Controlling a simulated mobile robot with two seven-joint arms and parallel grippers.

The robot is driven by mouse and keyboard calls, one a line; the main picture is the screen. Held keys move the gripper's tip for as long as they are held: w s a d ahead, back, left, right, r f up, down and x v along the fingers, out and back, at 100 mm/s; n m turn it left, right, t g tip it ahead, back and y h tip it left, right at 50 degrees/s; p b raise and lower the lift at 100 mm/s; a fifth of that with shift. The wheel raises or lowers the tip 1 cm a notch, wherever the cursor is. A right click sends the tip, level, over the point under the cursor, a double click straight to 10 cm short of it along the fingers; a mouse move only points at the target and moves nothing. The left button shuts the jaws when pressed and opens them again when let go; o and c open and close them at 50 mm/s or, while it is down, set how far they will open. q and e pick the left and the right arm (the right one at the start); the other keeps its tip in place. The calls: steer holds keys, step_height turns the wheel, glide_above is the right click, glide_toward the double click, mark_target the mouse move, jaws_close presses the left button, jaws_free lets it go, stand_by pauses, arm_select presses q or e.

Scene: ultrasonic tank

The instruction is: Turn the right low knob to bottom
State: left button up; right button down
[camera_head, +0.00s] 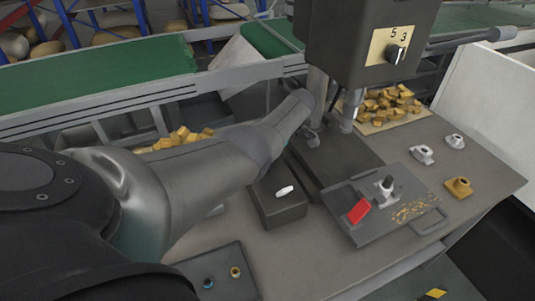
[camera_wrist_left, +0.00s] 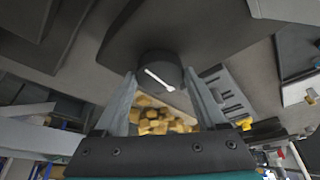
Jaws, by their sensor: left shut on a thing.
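A round black knob (camera_wrist_left: 158,70) with a white pointer line shows in the left wrist view, on a dark housing. The line slants from upper left to lower right in that picture. My left gripper (camera_wrist_left: 163,84) has its two grey fingers on either side of this knob, shut on it. In the head view my left arm reaches up to the left side of the dark machine head (camera_head: 365,25), and the fingers and the held knob are hidden. Another black knob (camera_head: 395,54) sits on a yellow plate marked 5 and 3 on the machine's front. My right gripper is not in view.
A grey tray (camera_head: 365,235) with a red block lies on the grey table (camera_head: 300,255). A dark box (camera_head: 278,205) with a white piece on top stands below my arm. A green conveyor (camera_head: 95,80) runs behind.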

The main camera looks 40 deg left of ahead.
arm_select(q)
steer(key=shift+n+b, duration=0.5)
steer(key=shift+a, duration=0.1)
steer(key=o, duration=1.3)
steer(key=shift+r, duration=0.1)
steer(key=p+v, duration=0.2)
steer(key=v, duration=0.5)
steer(key=shift+w+r, duration=0.15)
